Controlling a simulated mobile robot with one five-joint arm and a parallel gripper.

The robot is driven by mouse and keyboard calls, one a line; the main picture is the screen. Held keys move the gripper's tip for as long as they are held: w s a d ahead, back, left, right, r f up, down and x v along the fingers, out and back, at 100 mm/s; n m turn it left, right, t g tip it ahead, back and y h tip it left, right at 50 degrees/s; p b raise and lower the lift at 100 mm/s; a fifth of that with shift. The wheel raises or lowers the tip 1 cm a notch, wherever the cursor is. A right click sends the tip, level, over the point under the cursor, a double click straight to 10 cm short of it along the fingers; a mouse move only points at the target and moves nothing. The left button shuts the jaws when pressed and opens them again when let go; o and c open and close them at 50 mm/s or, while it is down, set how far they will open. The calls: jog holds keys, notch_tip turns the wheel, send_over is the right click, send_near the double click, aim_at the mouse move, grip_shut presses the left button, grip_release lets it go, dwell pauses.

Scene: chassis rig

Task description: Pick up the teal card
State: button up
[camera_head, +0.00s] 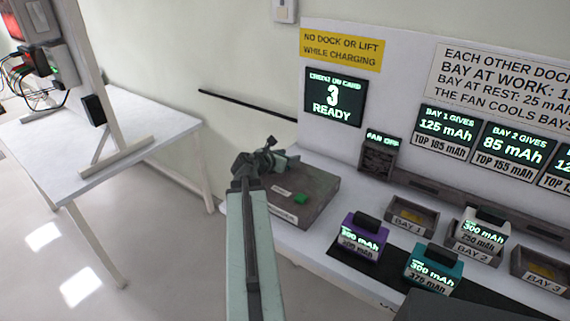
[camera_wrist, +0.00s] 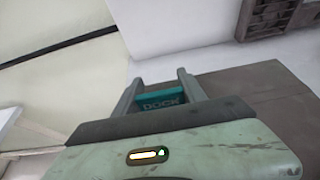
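In the wrist view the teal card (camera_wrist: 162,100), marked DOCK, lies between the two fingers of my gripper (camera_wrist: 156,78). The fingers stand apart, one at each side edge of the card. I cannot tell whether they press on it or only flank it. The card's lower part is hidden behind my gripper's body. In the head view my gripper (camera_head: 268,150) is at the back left of a grey-brown box (camera_head: 315,185) on the bench. The card cannot be made out there.
A purple pack (camera_head: 360,238) and a teal pack (camera_head: 434,268) stand on the bench's dark front strip. Bay 1 (camera_head: 412,216) looks empty; a white pack (camera_head: 484,230) stands in bay 2. The box has a green button (camera_head: 300,199). A white table (camera_head: 110,130) is at left.

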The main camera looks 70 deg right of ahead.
jog(key=c, duration=0.4)
jog(key=shift+r, duration=0.1)
notch_tip(320, 180, up, 10)
jog(key=p, duration=1)
